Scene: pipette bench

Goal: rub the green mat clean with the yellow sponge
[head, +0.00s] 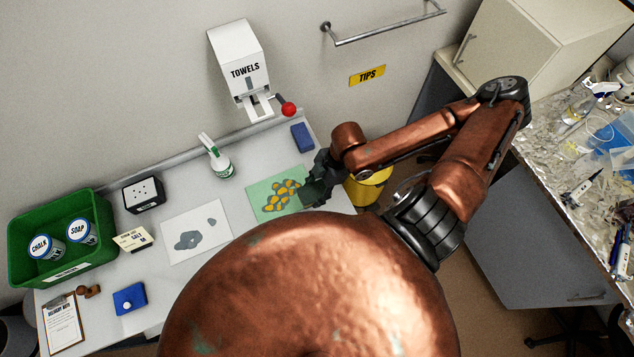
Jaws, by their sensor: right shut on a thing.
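The green mat (258,203) lies on the white bench near its right end. Several yellow patches with grey edges (280,195) cover its middle. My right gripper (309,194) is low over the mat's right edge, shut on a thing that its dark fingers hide. No yellow sponge shows elsewhere, so I take this thing to be the sponge. I cannot tell whether it touches the mat. My left gripper is not in view.
A white sheet with grey blots (178,248) lies left of the mat. A bottle (215,160) and a blue block (302,137) stand behind. A towel dispenser (235,60) hangs above. A yellow bucket (372,190) is beyond the bench's right end. A green crate (95,210) is at left.

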